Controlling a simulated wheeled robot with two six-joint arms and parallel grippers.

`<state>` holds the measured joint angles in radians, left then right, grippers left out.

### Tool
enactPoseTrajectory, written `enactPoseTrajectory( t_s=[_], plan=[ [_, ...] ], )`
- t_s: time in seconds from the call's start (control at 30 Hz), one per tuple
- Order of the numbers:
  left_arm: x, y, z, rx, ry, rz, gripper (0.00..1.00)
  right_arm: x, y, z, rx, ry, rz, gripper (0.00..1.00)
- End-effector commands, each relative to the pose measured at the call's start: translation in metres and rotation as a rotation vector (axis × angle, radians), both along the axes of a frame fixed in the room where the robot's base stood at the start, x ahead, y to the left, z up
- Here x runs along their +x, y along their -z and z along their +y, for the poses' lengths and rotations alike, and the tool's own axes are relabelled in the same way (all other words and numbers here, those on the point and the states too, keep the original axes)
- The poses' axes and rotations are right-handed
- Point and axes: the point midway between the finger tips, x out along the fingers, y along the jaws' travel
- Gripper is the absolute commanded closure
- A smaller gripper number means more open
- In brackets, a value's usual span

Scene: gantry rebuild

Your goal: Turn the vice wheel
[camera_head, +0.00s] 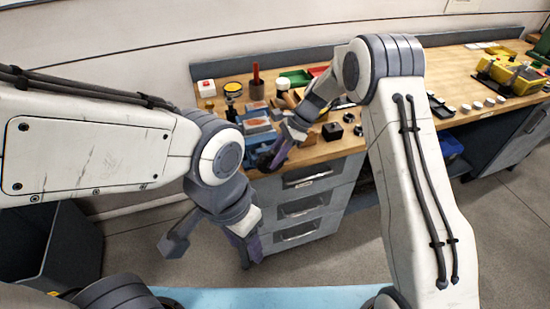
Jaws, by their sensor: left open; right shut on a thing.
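The vice (257,140), blue-grey with a reddish part on top, stands at the front edge of the wooden workbench. Its dark wheel (264,161) is at the front of it, small and partly hidden by my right gripper. My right gripper (277,160) reaches down from the upper right and is shut on the wheel's rim. My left gripper (246,253) hangs low in front of the drawers, below the vice, open and empty. It is apart from the vice, and its fingertips show only in part.
Grey drawers (303,206) stand below. A yellow machine (508,76) is at the far right. The floor in front is clear.

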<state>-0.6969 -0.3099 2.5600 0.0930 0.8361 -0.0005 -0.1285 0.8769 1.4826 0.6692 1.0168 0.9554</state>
Motion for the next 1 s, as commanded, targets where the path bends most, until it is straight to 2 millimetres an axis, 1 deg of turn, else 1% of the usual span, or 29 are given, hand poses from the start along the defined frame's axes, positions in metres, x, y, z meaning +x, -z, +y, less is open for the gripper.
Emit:
enactPoseTrajectory(
  t_s=[0.03, 0.23, 0.6, 0.63, 0.67, 0.9, 1.0],
  plan=[
    [0.0, 0.0014, 0.0, 0.0, 0.0, 0.0, 0.5, 0.0055, -0.0016, -0.0023, 0.014, 0.009, -0.01, 1.0],
    [0.0, 0.0025, 0.0, 0.0, 0.0, 0.0, 0.5, 0.0057, -0.0025, -0.0023, 0.048, 0.008, -0.001, 1.0],
    [0.0, 0.0024, 0.0, 0.0, 0.0, 0.0, 0.5, 0.006, -0.003, -0.0022, 0.051, 0.009, 0.0, 1.0],
    [0.0, 0.0024, 0.0, 0.0, 0.0, 0.0, 0.5, 0.0061, -0.003, -0.0022, 0.051, 0.009, 0.0, 0.66],
    [0.0, 0.0024, 0.0, 0.0, 0.0, 0.0, 0.5, 0.0059, -0.003, -0.0022, 0.051, 0.009, 0.0, 0.57],
    [0.0, 0.0027, 0.0, 0.0, 0.0, 0.0, 0.5, 0.0039, -0.0018, -0.0014, 0.052, 0.005, 0.007, 0.57],
    [0.0, 0.0043, 0.0, 0.0, 0.0, 0.0, 0.5, 0.0049, -0.0049, -0.004, 0.052, 0.005, 0.007, 0.57]
  ],
)
